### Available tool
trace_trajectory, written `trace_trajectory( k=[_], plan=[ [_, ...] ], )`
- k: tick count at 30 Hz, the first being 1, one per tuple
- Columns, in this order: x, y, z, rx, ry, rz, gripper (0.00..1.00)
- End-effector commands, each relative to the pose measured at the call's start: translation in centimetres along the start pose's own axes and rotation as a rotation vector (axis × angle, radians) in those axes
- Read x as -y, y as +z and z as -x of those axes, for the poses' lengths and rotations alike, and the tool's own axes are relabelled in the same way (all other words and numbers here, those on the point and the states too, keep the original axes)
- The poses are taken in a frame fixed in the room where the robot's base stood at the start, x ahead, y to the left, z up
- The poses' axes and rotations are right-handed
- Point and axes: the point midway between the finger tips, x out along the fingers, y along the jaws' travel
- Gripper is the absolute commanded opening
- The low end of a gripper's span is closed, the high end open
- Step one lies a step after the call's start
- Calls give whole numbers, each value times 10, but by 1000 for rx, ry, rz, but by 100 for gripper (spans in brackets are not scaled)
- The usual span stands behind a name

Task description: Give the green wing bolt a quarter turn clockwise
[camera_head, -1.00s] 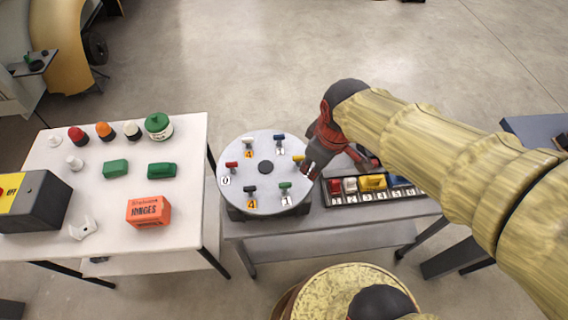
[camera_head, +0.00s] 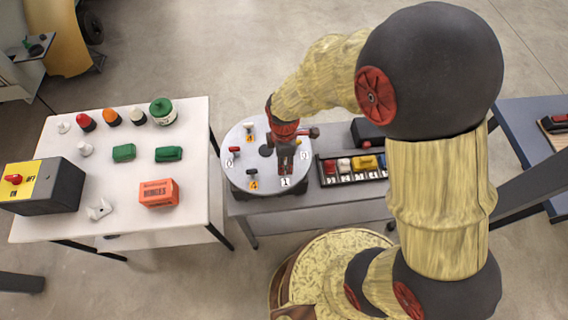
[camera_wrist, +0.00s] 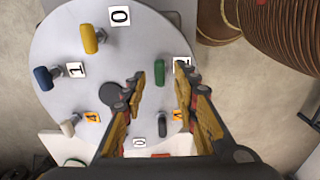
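The green wing bolt (camera_wrist: 160,72) stands on the round grey plate (camera_wrist: 65,25). In the wrist view its green wing runs lengthwise between my two fingers. My gripper (camera_wrist: 162,78) is open, one finger on each side of the bolt with a visible gap to each. How far the tips are above the plate is hard to tell. In the head view my gripper (camera_head: 285,168) is over the plate's near right part and hides the green bolt. The label 1 (camera_head: 286,182) shows just below it.
Around the plate stand a yellow bolt (camera_wrist: 89,38), a blue bolt (camera_wrist: 43,78), a black bolt (camera_wrist: 163,122), a white bolt (camera_wrist: 68,127) and a red bolt (camera_head: 233,150). A dark hub (camera_wrist: 113,94) is at its centre. A tray of coloured blocks (camera_head: 345,178) lies to the right.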

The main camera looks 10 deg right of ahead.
Motion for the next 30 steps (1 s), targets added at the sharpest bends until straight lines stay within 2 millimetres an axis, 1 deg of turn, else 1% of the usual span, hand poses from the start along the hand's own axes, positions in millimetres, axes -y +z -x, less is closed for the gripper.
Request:
trace_trajectory(
  k=[1,3,6,14,30],
  plan=[
    [0,0,-7,0,-1,0,30],
    [0,0,-12,0,-1,-1,30],
    [-1,0,-17,0,1,-1,30],
    [-1,0,-18,-1,2,-1,30],
    [-1,0,-18,-1,2,-1,0]
  ],
)
